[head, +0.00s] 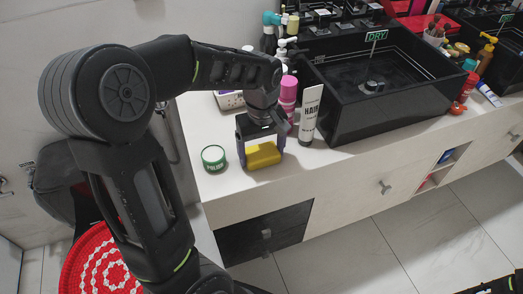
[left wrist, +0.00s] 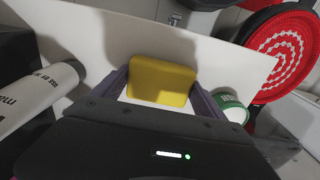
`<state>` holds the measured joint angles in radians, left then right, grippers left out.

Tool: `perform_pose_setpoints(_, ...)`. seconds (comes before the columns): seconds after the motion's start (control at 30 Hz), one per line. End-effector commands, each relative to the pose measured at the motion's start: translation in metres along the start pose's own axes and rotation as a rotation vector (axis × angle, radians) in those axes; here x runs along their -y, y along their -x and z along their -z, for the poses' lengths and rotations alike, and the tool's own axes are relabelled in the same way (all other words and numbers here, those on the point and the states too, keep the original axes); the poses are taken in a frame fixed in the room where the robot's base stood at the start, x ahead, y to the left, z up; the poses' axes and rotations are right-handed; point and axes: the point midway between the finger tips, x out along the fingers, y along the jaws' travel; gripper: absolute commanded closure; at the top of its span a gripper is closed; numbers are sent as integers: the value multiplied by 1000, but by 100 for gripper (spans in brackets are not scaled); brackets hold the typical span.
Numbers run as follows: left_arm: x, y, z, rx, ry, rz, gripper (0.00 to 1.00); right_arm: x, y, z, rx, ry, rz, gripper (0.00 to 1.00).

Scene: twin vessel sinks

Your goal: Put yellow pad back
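The yellow pad (head: 263,154) is a small block near the front left edge of the white counter. My left gripper (head: 262,148) reaches down over it with one purple-grey finger on each side. In the left wrist view the pad (left wrist: 161,80) sits between the fingertips (left wrist: 160,85) and nearly fills the gap. Whether the fingers press on it, or it still rests on the counter, I cannot tell. My right gripper is not in view; only a dark part of my own body shows at the lower right.
A green round tin (head: 213,157) stands just left of the pad. A white HAIR tube (head: 310,114) and a pink bottle (head: 288,94) stand close on the right, before the black sink (head: 345,121). A red-and-white round item (head: 103,262) is at the lower left.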

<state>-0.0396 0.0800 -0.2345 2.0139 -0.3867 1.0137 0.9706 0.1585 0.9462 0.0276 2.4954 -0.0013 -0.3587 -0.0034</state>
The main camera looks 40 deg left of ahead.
Motion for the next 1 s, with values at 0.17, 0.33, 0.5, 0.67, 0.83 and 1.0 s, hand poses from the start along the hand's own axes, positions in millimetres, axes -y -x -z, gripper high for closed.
perform_pose_setpoints(0.17,0,0,0,0,0,1,2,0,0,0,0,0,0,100)
perform_pose_setpoints(0.33,0,0,0,0,0,1,0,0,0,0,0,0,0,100)
perform_pose_setpoints(0.5,0,4,0,0,0,0,0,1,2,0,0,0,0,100)
perform_pose_setpoints(0.67,0,18,0,-1,-1,-1,0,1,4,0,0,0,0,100)
perform_pose_setpoints(0.83,-1,49,1,-3,0,-3,0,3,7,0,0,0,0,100)
perform_pose_setpoints(1.0,-1,85,1,-3,-1,-3,0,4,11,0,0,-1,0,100)
